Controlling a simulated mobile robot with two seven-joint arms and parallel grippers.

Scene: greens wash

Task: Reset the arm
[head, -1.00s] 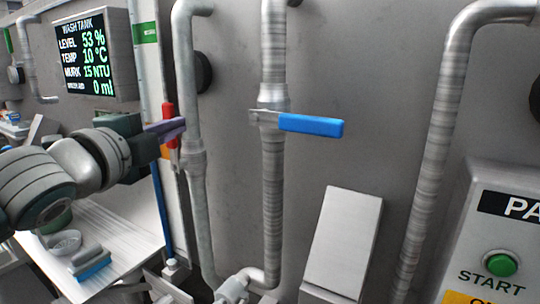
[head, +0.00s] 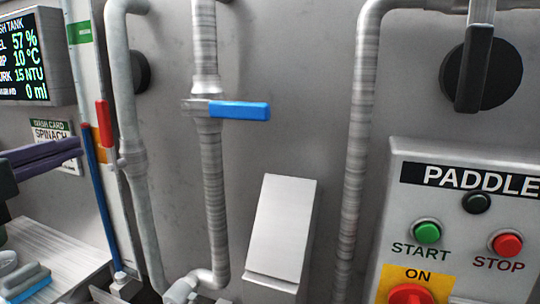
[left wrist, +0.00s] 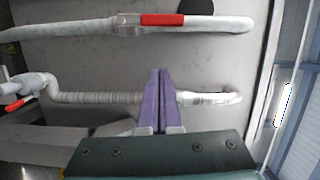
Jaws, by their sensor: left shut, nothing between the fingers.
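My left gripper (head: 76,150) is at the left edge of the head view, its purple fingers pointing right and its arm mostly out of frame. In the left wrist view its fingers (left wrist: 160,74) lie together, shut and empty. They overlap a grey pipe there; the gap to it is hard to judge. In the head view the fingertips appear left of a red valve handle (head: 103,123), which lies along its pipe. A blue valve handle (head: 240,110) sticks out crosswise from the middle pipe. My right gripper is not in view.
A wash tank screen (head: 22,55) reads level 57 %. A paddle panel (head: 455,225) with green START and red STOP buttons is at right. A white sloped box (head: 283,225) sits between pipes. A blue-based brush or sponge (head: 25,282) lies lower left.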

